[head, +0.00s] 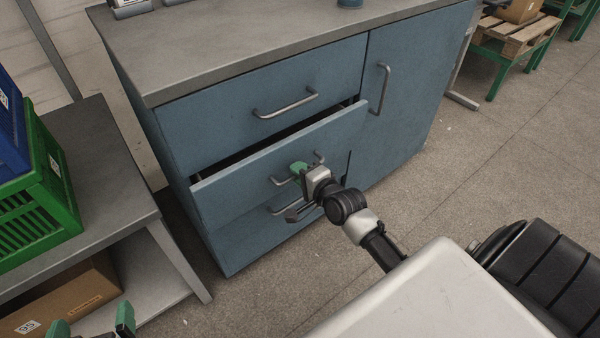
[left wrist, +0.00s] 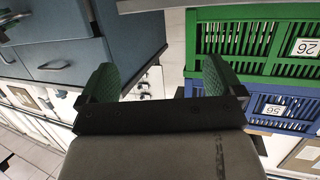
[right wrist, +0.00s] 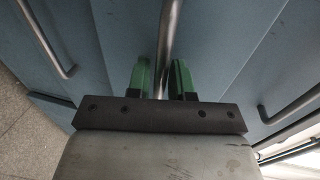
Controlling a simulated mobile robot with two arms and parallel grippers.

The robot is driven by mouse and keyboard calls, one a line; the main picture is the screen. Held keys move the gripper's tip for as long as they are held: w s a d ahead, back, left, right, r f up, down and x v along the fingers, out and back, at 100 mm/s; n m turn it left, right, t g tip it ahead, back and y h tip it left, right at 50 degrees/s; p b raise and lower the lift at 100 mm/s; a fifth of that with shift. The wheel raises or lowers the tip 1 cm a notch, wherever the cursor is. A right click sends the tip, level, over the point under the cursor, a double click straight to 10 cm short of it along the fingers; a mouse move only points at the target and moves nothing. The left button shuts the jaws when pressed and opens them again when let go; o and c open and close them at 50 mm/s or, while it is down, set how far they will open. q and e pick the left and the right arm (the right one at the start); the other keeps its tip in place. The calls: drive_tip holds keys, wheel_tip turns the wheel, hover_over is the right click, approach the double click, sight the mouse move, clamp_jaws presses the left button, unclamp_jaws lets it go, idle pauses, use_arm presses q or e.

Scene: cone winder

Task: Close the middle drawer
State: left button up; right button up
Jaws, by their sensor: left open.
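The middle drawer (head: 240,180) of the blue cabinet stands partly open, with a dark gap above its front. Its grey bar handle (head: 278,182) is partly hidden by my right gripper (head: 298,171) in the head view. In the right wrist view, the handle bar (right wrist: 168,40) runs between the green fingers of my right gripper (right wrist: 162,78), which are close together around it. My left gripper (head: 92,325) is open and empty at the bottom left of the head view, away from the drawer. Its spread fingers (left wrist: 158,85) show in the left wrist view.
The top drawer (head: 265,100) and the cabinet door (head: 410,85) look shut. The bottom drawer (head: 255,235) is partly hidden. A grey bench (head: 110,195) on the left bears a green crate (head: 60,195) and a blue crate (head: 10,130).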

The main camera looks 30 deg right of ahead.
sight(290, 163)
clamp_jaws()
drive_tip(key=x, duration=0.4)
drive_tip(key=shift+r, duration=0.45)
use_arm(q)
drive_tip(key=shift+s+a+f+g, duration=0.1)
drive_tip(key=shift+s+f+g, duration=0.25)
drive_tip(key=shift+f+g, duration=0.1)
use_arm(e)
drive_tip(key=shift+c, duration=0.4)
unclamp_jaws()
drive_tip(key=shift+r, duration=0.1)
drive_tip(key=o, duration=0.4)
drive_tip(key=shift+w, duration=0.15)
use_arm(q)
drive_tip(key=shift+f, duration=0.1)
